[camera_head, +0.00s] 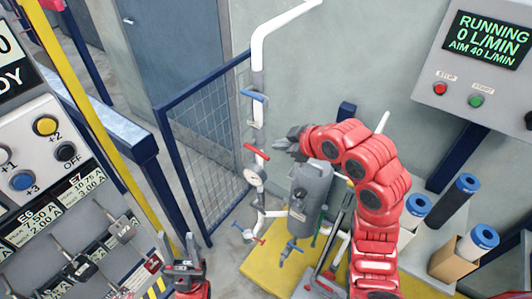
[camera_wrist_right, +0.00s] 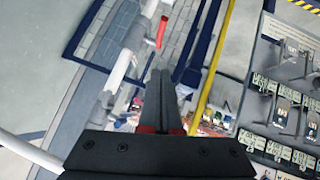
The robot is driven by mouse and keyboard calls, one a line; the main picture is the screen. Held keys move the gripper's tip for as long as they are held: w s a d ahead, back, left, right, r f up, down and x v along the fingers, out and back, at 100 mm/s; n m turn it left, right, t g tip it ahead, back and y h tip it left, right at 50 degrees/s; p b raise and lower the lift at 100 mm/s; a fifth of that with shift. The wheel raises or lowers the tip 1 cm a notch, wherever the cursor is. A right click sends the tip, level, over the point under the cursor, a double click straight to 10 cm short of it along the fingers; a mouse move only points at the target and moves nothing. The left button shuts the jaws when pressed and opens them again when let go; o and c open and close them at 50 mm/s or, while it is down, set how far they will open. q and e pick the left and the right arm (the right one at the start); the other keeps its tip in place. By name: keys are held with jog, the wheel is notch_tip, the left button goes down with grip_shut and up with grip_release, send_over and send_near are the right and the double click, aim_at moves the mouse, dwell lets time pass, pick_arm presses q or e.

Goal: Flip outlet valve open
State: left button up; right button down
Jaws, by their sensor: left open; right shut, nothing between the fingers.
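A white vertical pipe (camera_head: 258,120) carries a blue lever (camera_head: 254,96) high up and a red lever (camera_head: 257,152) below it. A round gauge (camera_head: 253,177) sits under the red lever. I cannot tell which is the outlet valve. My right gripper (camera_head: 279,145) is shut and empty, just right of the upper red lever, apparently apart from it. In the right wrist view its fingers (camera_wrist_right: 160,78) are together, with a red lever (camera_wrist_right: 162,32) beyond. My left gripper (camera_head: 178,241) is open and empty, low in the view.
A grey cylinder (camera_head: 312,190) stands right of the pipe, beneath my right arm. A blue-framed mesh fence (camera_head: 207,145) is behind left. A control panel (camera_head: 40,190) fills the left side. A screen (camera_head: 488,45) reads RUNNING, 0 L/MIN, AIM 40. Blue-capped cartridges (camera_head: 480,240) stand at right.

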jog(key=b, duration=0.2)
send_near(259, 153)
jog(key=a+r, duration=0.1)
jog(key=a, duration=0.2)
jog(key=w+f+p, duration=0.3)
jog(key=shift+f+p, duration=0.3)
jog(key=shift+w+d+f, duration=0.1)
jog(key=shift+w+f, duration=0.1)
jog(key=shift+f, duration=0.4)
